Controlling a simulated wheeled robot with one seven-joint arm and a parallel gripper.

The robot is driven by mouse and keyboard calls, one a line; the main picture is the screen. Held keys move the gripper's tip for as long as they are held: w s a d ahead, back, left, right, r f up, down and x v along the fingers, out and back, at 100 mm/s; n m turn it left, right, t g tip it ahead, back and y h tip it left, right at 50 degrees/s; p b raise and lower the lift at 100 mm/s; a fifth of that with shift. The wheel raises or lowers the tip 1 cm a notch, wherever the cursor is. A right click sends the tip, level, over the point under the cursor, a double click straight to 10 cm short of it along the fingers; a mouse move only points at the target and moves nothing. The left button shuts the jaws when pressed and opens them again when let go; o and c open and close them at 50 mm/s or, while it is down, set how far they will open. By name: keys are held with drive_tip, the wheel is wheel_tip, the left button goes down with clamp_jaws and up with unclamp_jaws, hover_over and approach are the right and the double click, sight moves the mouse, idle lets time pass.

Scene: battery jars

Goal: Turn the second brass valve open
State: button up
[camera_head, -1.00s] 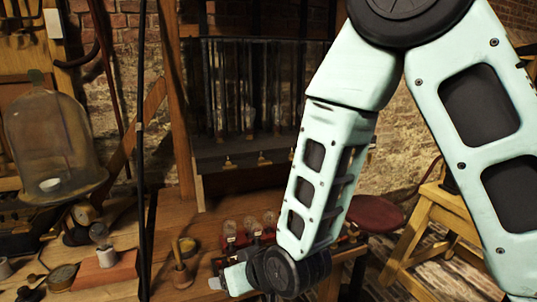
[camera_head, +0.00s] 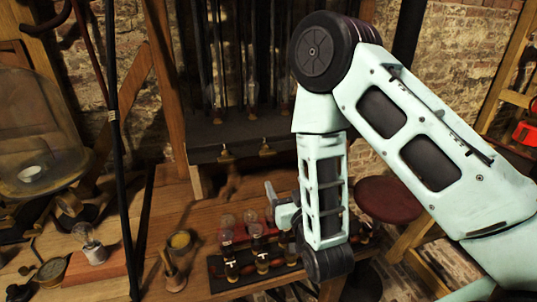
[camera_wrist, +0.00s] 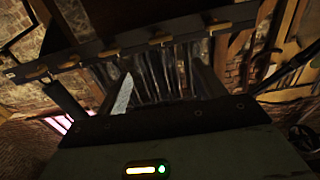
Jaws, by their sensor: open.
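Brass valves sit along the front edge of the dark shelf. In the head view I see a left valve (camera_head: 225,153) and another to its right (camera_head: 266,148); my arm may hide more. In the wrist view, which looks upside down, several brass valves line the shelf edge, one of them near the middle (camera_wrist: 158,40). I cannot tell which is the second. My gripper (camera_head: 271,197) is open and empty, below and in front of the shelf, apart from the valves. Its fingers (camera_wrist: 163,88) also show in the wrist view.
The dark shelf (camera_head: 205,150) carries upright glass tubes. Bulbs and jars in a rack (camera_head: 262,262) stand on the wooden bench close below my gripper. A glass bell jar (camera_head: 35,130) is at left, a wooden-handled tool (camera_head: 173,272) on the bench, a red stool (camera_head: 388,200) at right.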

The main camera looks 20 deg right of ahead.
sight(269, 154)
drive_tip(key=w+b, duration=0.1)
drive_tip(key=b, duration=0.4)
drive_tip(key=shift+w+f+b, duration=0.3)
drive_tip(key=shift+w+f, duration=0.05)
drive_tip(key=b, duration=0.3)
drive_tip(key=shift+w, duration=0.2)
drive_tip(key=w+p, duration=0.1)
drive_tip(key=w, duration=0.4)
drive_tip(key=w+p, duration=0.1)
drive_tip(key=w, duration=0.3)
drive_tip(key=w+p, duration=0.1)
drive_tip(key=w, duration=0.4)
drive_tip(key=shift+w+r, duration=0.3)
drive_tip(key=shift+r, duration=0.05)
drive_tip(key=c, duration=1)
